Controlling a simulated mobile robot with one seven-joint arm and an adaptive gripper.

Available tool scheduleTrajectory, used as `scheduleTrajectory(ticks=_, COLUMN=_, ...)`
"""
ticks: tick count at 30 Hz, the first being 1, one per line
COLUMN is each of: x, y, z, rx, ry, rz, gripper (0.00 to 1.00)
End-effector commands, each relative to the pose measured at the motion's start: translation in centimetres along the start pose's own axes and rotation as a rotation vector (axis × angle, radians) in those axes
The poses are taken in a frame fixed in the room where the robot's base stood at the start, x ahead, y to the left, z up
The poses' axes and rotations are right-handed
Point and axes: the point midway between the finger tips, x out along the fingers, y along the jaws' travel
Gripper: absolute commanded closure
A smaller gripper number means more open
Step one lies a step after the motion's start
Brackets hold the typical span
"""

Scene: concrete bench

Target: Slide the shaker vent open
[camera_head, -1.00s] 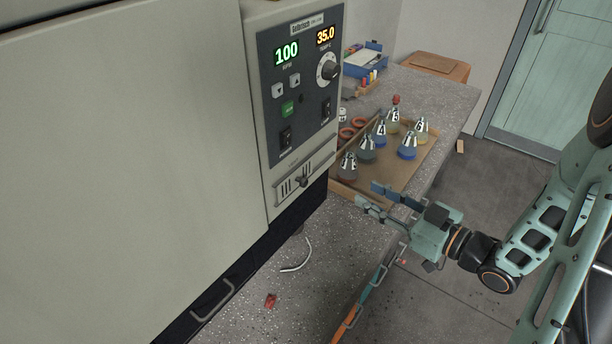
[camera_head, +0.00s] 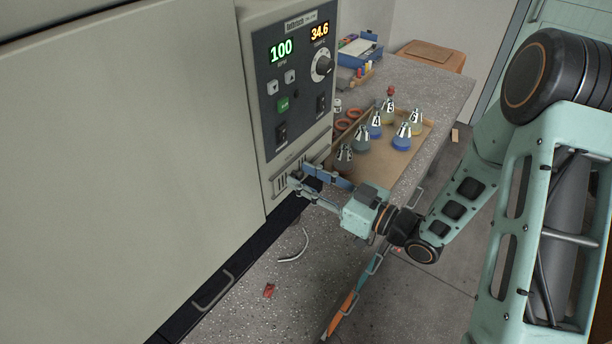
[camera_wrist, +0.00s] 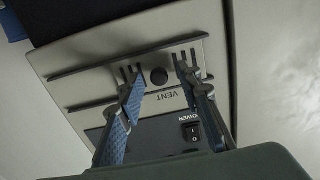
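The shaker's control panel (camera_head: 295,95) faces me, with the vent (camera_head: 281,184) low on it. In the wrist view the vent plate (camera_wrist: 95,52) shows upside down, with a round dark knob (camera_wrist: 159,76) between two groups of dark slots and between two long rails. My gripper (camera_head: 297,182) is at the vent in the head view, its fingers covering part of it. In the wrist view my gripper (camera_wrist: 160,84) is open, with one blue-padded finger on each side of the knob. A gap shows between the knob and each finger; whether the tips touch the plate is unclear.
A power switch (camera_wrist: 192,133) sits near the right finger in the wrist view. Several flasks (camera_head: 362,138) stand on a brown tray (camera_head: 376,172) just behind my gripper. A white curved tube (camera_head: 297,247) and a red scrap (camera_head: 269,290) lie on the bench (camera_head: 250,310).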

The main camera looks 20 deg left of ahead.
Motion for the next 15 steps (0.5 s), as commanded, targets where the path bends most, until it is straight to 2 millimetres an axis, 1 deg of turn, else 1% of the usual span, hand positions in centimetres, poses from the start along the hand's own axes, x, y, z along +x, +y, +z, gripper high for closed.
scheduleTrajectory(ticks=8, x=0.19, y=0.02, z=0.03, rx=0.0, ry=0.0, rz=0.0, gripper=0.68)
scheduleTrajectory(ticks=11, x=0.18, y=0.02, z=0.03, rx=0.0, ry=-0.001, rz=0.001, gripper=0.76)
scheduleTrajectory(ticks=15, x=0.17, y=0.02, z=0.03, rx=0.0, ry=-0.001, rz=0.001, gripper=0.92)
